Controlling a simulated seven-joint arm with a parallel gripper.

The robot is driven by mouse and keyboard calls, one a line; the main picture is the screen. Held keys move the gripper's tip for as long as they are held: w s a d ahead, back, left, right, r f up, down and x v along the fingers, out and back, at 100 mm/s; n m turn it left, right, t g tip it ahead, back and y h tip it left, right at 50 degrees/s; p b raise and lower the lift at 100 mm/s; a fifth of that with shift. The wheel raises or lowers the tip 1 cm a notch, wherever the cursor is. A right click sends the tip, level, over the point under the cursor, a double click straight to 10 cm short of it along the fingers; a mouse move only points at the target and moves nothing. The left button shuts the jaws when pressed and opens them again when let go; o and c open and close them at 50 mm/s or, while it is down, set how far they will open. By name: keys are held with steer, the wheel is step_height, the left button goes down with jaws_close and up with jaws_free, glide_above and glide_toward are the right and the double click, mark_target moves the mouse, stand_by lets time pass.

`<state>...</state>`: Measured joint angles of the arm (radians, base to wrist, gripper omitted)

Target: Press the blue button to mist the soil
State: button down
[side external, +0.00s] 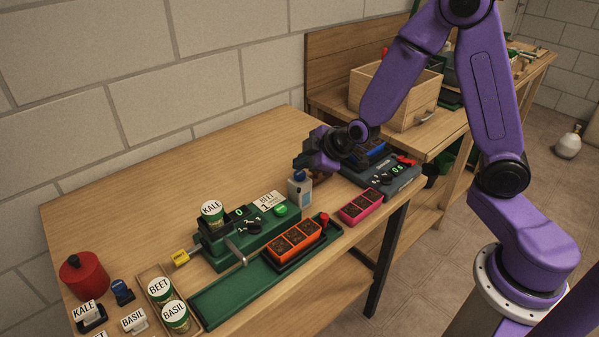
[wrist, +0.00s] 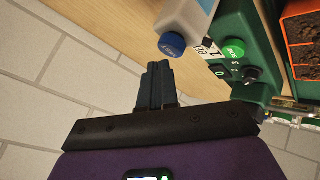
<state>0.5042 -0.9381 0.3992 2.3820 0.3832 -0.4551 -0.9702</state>
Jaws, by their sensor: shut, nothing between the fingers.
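A white bottle with a blue top (side external: 299,175) stands on the bench, right of the green seeder machine (side external: 250,236). The blue top (wrist: 172,43) also shows in the wrist view, ahead and to the right of the fingertips. My gripper (side external: 299,163) is shut and empty, just behind and above the bottle, apart from it as far as I can tell. Its closed fingers also show in the wrist view (wrist: 158,70). An orange tray of dark soil (side external: 295,239) sits on the green track (side external: 215,300). No other blue button is clearly visible.
A pink soil tray (side external: 360,208) lies at the bench's front right. A grey device (side external: 388,182) with a dial stands behind it, partly hidden by my arm. A green button (side external: 281,210) is on the seeder. The back left of the bench is clear.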

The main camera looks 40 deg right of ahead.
mark_target(303, 175)
steer(key=shift+f, duration=0.25)
stand_by(0.3)
steer(key=shift+f, duration=0.3)
stand_by(0.4)
steer(key=shift+r, duration=0.65)
steer(key=shift+r, duration=2.9)
stand_by(0.5)
